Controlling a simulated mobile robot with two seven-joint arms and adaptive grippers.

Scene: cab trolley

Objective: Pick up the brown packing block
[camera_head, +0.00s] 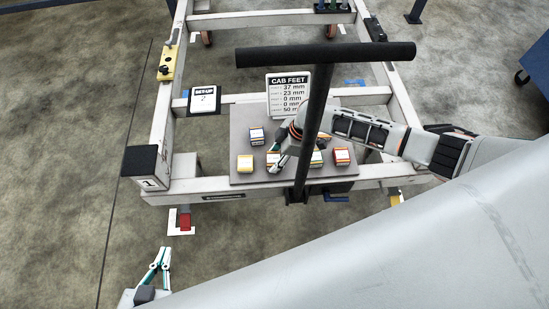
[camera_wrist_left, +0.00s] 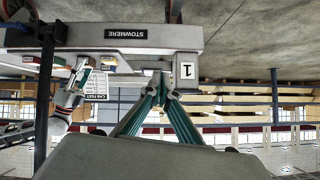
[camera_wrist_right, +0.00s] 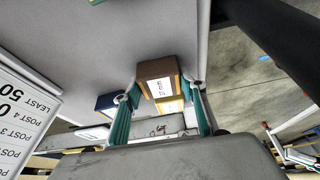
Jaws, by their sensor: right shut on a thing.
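The brown packing block (camera_wrist_right: 157,77) is between the two fingertips of my right gripper (camera_wrist_right: 163,86) in the right wrist view, with a white label on its near face. The right gripper is shut on it, at the grey board (camera_head: 240,123) on the trolley; I cannot tell whether the block is clear of the board. In the head view this gripper (camera_head: 278,163) is among the blocks and largely hides what it holds. My left gripper (camera_head: 163,254) is low at the left, outside the trolley frame, empty, its fingertips together; these also show in the left wrist view (camera_wrist_left: 165,86).
Around the right gripper on the board are a blue block (camera_head: 257,136), a yellow block (camera_head: 245,164) and a red block (camera_head: 342,156). A CAB FEET sign (camera_head: 288,95) stands behind. The black T-handle (camera_head: 325,54) rises close to my right arm. A SET-UP card (camera_head: 204,99) is left.

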